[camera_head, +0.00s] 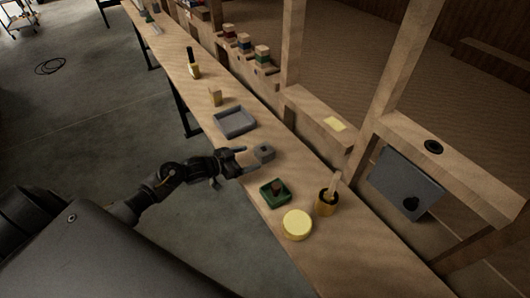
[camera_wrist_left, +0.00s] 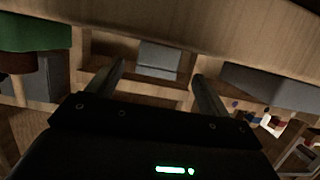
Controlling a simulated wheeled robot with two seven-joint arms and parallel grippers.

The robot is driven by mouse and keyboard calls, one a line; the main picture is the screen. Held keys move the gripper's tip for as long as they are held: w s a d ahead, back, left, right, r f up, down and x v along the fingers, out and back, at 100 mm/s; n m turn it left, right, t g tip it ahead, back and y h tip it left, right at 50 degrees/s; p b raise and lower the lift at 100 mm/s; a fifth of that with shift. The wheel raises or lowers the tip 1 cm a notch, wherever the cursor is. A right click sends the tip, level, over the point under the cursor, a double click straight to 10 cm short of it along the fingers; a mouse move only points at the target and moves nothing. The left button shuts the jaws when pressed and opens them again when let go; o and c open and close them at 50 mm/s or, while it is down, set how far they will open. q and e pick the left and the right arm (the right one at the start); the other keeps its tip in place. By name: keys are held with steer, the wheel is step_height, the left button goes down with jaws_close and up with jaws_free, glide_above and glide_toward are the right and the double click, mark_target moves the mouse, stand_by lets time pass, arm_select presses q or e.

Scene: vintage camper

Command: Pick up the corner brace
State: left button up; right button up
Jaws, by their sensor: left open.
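The corner brace, a small grey piece (camera_head: 264,152), lies on the long wooden bench (camera_head: 345,245) between the grey tray and the green tray. It also shows in the left wrist view as a grey block (camera_wrist_left: 160,58), just beyond and between the fingertips. My left gripper (camera_head: 247,161) reaches in from the left over the bench edge, with its fingers pointing at the brace. In the left wrist view the two fingers of my left gripper (camera_wrist_left: 158,74) stand apart with nothing held between them. My right gripper is not in view.
A grey tray (camera_head: 220,125) lies farther along the bench. Wooden wall framing (camera_head: 290,45) runs along the bench's right side. Open floor lies left.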

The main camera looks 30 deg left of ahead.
mark_target(257, 153)
arm_select(q)
steer(key=shift+w+d, duration=0.1)
steer(key=shift+d, duration=0.05)
steer(key=shift+w+d, duration=0.1)
steer(key=shift+w, duration=0.1)
steer(key=p+x, duration=0.1)
steer(key=x, duration=0.3)
steer(key=shift+w+d+f, duration=0.2)
steer(key=shift+w+d, duration=0.05)
steer(key=shift+w, duration=0.05)
steer(key=c, duration=1.2)
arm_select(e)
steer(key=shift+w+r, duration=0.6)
arm_select(q)
steer(key=shift+r, duration=0.1)
steer(key=shift+r, duration=0.55)
steer(key=s+a+r+b, duration=0.2)
steer(key=s+a+r, duration=0.7)
steer(key=r, duration=0.3)
steer(key=shift+s+a, duration=0.3)
steer(key=shift+a, duration=0.25)
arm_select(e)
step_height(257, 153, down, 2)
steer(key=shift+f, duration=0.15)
